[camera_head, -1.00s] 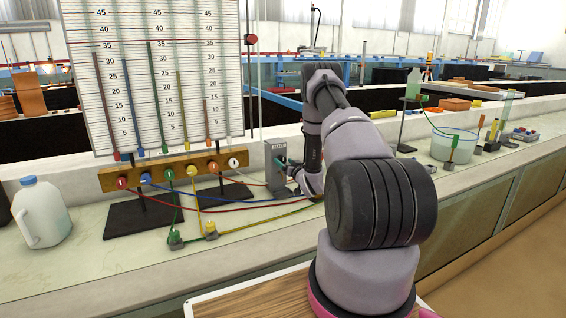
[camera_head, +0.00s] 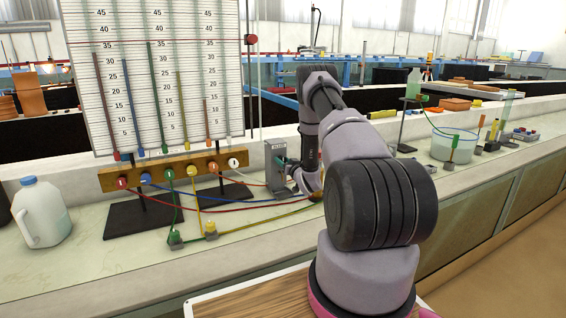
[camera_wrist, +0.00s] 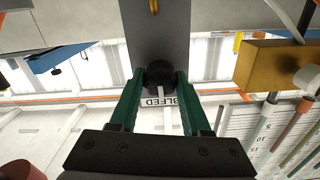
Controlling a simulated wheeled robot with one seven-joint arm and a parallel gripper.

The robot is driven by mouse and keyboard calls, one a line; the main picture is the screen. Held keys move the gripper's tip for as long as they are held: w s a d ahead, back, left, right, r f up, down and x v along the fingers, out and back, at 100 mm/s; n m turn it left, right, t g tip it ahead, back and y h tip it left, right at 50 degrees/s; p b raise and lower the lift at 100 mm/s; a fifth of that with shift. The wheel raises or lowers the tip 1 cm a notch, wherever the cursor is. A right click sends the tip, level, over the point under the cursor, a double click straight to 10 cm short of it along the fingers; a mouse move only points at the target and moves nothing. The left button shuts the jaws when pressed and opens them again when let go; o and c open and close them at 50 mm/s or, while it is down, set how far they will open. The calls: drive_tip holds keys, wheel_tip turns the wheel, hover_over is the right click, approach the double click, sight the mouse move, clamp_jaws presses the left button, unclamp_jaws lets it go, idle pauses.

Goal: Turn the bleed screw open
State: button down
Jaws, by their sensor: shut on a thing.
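The bleed screw (camera_wrist: 160,75) is a dark round knob on a grey upright block, beside a label reading BLEED. The grey block (camera_head: 274,162) also shows in the head view, standing on the bench right of the manometer board. My gripper (camera_wrist: 161,82) has green fingers, one on each side of the knob, and is shut on it. A pale strip runs from the knob between the fingers. In the head view my gripper (camera_head: 289,168) is at the block's right face, and the knob itself is too small to make out there.
The manometer board (camera_head: 150,70) with coloured tubes stands left of the block. Its wooden manifold (camera_head: 180,172) carries several coloured valves. Red, blue and yellow hoses (camera_head: 250,209) cross the bench near the block. A white jug (camera_head: 42,215) stands far left.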

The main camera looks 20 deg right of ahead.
drive_tip(key=n, duration=1.1)
drive_tip(key=shift+a+n, duration=0.15)
drive_tip(key=shift+n, duration=0.15)
drive_tip(key=n, duration=0.6)
drive_tip(key=shift+f, duration=0.15)
drive_tip(key=n, duration=0.6)
idle(0.3)
drive_tip(key=shift+c, duration=1.9)
unclamp_jaws()
